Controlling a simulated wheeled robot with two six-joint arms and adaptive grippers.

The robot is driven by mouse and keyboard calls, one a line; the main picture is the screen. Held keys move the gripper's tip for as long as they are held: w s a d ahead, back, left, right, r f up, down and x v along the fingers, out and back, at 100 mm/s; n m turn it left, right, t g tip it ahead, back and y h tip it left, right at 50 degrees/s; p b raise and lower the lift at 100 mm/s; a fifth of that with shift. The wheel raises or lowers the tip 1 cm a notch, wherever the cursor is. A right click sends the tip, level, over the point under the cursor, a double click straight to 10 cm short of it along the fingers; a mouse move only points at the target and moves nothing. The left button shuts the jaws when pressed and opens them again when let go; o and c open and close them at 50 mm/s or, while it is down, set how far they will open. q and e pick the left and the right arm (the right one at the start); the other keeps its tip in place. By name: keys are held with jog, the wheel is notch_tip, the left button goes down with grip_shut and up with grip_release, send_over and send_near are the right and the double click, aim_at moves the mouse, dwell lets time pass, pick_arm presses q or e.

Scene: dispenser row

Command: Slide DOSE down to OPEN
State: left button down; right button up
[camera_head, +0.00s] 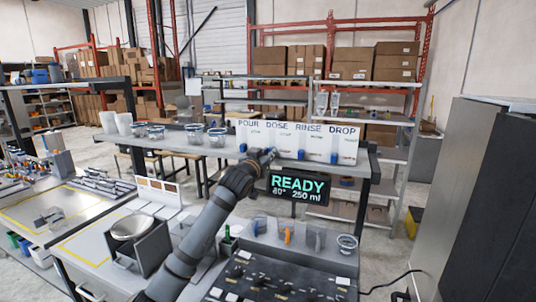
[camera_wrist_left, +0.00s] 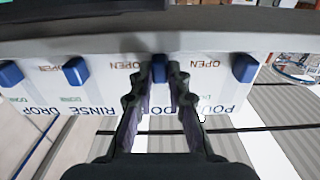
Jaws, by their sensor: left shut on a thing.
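A white panel (camera_head: 287,135) carries the names POUR, DOSE, RINSE and DROP, each with a blue slider below. My left gripper (camera_head: 268,155) reaches the DOSE section from below and hides its slider in the head view. In the left wrist view, which is upside down, my left gripper (camera_wrist_left: 160,85) is shut on the blue DOSE slider (camera_wrist_left: 159,67), one finger on each side. The DOSE slider is about level with the OPEN marks (camera_wrist_left: 122,65) near the panel's lower edge. My right gripper is not in view.
The blue RINSE slider (camera_head: 301,154) and DROP slider (camera_head: 333,157) are right of my gripper, the POUR slider (camera_head: 243,147) left. A black display (camera_head: 297,187) reading READY hangs close below. Glass cups (camera_head: 216,137) stand on the shelf at left.

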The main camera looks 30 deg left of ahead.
pick_arm(q)
jog(key=c, duration=1.3)
grip_release()
jog(key=shift+f, duration=0.15)
jog(key=shift+v, duration=3.7)
